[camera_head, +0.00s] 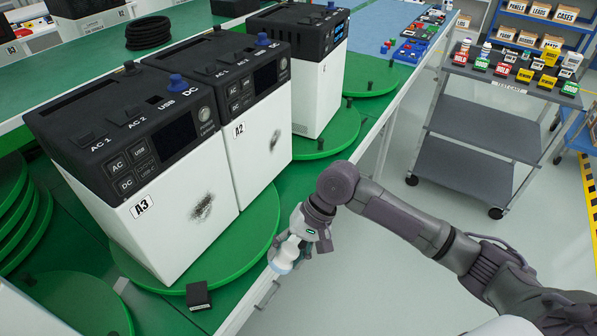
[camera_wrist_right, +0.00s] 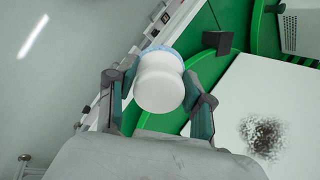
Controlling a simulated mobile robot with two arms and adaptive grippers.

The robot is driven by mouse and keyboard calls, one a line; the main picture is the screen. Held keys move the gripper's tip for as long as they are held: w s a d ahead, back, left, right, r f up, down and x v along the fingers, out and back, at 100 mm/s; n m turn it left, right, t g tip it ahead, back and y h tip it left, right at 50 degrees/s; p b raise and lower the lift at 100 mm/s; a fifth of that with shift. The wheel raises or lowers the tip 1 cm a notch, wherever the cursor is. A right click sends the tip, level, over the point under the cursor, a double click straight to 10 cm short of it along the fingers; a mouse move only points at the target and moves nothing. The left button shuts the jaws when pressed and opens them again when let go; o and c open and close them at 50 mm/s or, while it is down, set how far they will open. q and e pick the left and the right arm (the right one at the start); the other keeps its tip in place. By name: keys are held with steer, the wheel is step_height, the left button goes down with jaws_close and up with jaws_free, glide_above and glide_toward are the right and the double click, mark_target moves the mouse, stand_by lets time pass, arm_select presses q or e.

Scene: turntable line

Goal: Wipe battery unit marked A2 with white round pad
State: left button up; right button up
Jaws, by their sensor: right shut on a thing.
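Battery unit A2 (camera_head: 258,150) is a white box with a black top, standing behind and right of unit A3 on a green turntable. A dark smudge (camera_head: 275,139) marks its white face. My right gripper (camera_head: 291,246) is shut on the white round pad (camera_head: 284,258), in front of A3's right corner, apart from both units. In the right wrist view the pad (camera_wrist_right: 160,82) is a white knob with a bluish underside, between the fingers (camera_wrist_right: 152,85). My left gripper is not in view.
Unit A3 (camera_head: 160,240) has a larger dark smudge (camera_head: 202,207); a smudged white face also shows in the wrist view (camera_wrist_right: 250,100). A small black block (camera_head: 198,296) stands in front of it. Another unit (camera_head: 315,95) stands farther back. A grey cart (camera_head: 470,150) stands right, across open floor.

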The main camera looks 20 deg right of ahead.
steer(key=w+m+t+y+b, duration=0.3)
steer(key=w+m+y, duration=0.1)
steer(key=w, duration=0.4)
steer(key=shift+w+r+t+y, duration=0.2)
steer(key=shift+r+t+y, duration=0.1)
steer(key=shift+r+y, duration=0.1)
steer(key=w+t, duration=0.1)
steer(key=w+d+r+m+t+y+b, duration=0.1)
steer(key=w+m+b, duration=0.1)
steer(key=shift+d+r+t, duration=0.2)
steer(key=shift+d+t, duration=0.15)
steer(key=shift+t, duration=0.05)
steer(key=c, duration=0.4)
steer(key=shift+o, duration=0.3)
steer(key=w+d+r+m+t+b, duration=0.2)
steer(key=w+d+m+t, duration=0.1)
steer(key=w+d+t, duration=0.1)
steer(key=shift+w+d+r+t, duration=0.15)
steer(key=shift+w+t, duration=0.1)
steer(key=shift+t, duration=0.05)
steer(key=w+d+r+m+t+b, duration=0.1)
steer(key=w+d+m+t+b, duration=0.15)
steer(key=w+d, duration=0.2)
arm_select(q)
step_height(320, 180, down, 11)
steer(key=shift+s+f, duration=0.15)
arm_select(e)
steer(key=shift+t+h, duration=0.5)
steer(key=shift+t, duration=0.15)
steer(key=shift+x, duration=2.35)
